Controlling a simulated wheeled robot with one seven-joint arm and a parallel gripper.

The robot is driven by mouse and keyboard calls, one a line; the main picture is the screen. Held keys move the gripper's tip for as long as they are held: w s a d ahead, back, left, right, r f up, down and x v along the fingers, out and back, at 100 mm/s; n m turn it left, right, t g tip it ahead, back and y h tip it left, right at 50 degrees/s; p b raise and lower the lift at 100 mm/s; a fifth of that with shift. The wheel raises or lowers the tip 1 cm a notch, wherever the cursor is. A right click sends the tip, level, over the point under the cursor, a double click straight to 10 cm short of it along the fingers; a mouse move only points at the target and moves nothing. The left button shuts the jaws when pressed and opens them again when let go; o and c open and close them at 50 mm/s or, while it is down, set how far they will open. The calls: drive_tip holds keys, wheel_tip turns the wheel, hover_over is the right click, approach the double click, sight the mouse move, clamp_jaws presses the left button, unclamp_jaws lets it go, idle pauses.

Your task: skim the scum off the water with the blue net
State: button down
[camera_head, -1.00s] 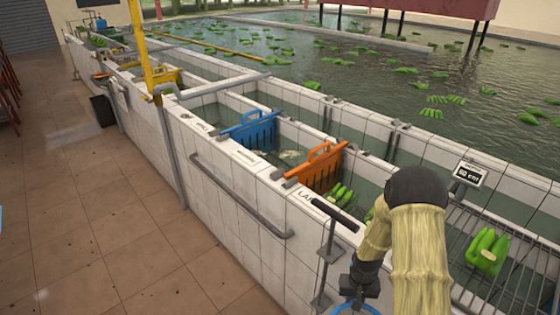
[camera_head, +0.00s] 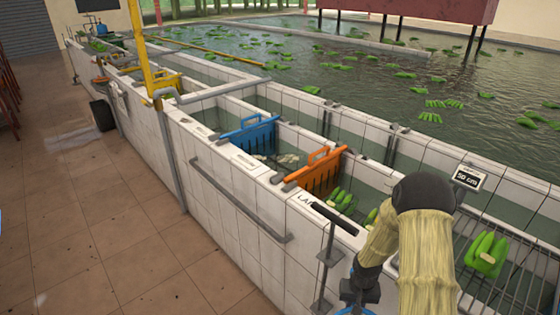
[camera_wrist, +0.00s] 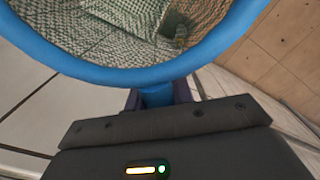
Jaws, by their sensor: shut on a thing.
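The blue net has a round rim (camera_wrist: 130,72) and pale mesh, seen close up in the wrist view. My gripper (camera_wrist: 157,97) is shut on its blue handle just below the rim. In the head view, only a bit of blue (camera_head: 358,293) shows at the bottom edge by my wrist, outside the tank wall; the rest of the net is out of frame. Pale scum (camera_head: 288,158) floats on the water between the blue gate (camera_head: 250,134) and the orange gate (camera_head: 317,172). The net is well apart from it.
The white tiled tank wall (camera_head: 235,190) has a grey rail (camera_head: 235,205) along its side. A dark T-handled post (camera_head: 331,240) stands close to my arm. Green bananas (camera_head: 487,254) lie on a rack at right. The brown floor (camera_head: 110,220) is clear.

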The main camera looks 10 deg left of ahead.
drive_tip(key=s+f, duration=0.4)
drive_tip(key=f, duration=1.1)
drive_tip(key=shift+a, duration=0.15)
